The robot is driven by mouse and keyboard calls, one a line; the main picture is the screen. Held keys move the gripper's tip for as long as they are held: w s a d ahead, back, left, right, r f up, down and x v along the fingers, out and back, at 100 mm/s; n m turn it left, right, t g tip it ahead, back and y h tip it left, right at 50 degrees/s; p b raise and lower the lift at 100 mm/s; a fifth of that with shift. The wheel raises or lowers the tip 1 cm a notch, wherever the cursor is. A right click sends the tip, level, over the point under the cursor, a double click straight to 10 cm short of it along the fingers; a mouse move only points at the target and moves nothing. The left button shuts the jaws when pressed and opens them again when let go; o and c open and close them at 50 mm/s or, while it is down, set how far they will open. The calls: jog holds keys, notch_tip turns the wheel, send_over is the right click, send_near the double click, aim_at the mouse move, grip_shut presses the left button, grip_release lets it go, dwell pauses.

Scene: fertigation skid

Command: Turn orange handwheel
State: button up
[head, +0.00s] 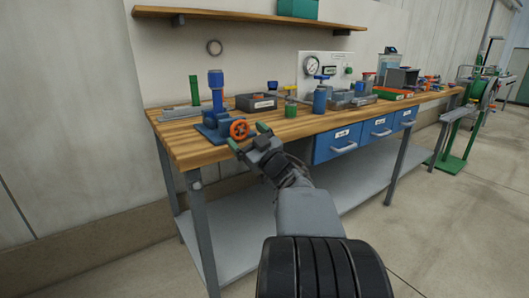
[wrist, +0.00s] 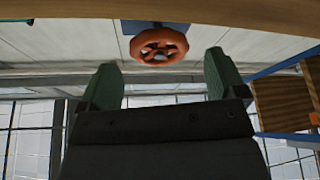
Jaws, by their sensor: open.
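The orange handwheel (head: 239,129) sits on the front of a blue fixture (head: 213,128) near the left front corner of the wooden workbench. In the wrist view the handwheel (wrist: 159,47) is at the top centre, with several spokes around a pale hub. My gripper (head: 248,137) is just in front of the bench edge, close to the handwheel. Its two green fingers are apart with nothing between them. In the wrist view the handwheel shows beyond the fingertips of my gripper (wrist: 164,62), roughly centred in the gap. I see no contact with the wheel.
The workbench (head: 175,151) carries a tall blue tool (head: 216,90), a dark box (head: 256,102) and a blue bottle (head: 319,99). Blue drawers (head: 338,145) hang under the bench to the right of my gripper. A lower grey shelf (head: 235,235) lies beneath.

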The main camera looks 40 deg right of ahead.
jog(key=p+v, duration=0.1)
jog(key=v, duration=0.9)
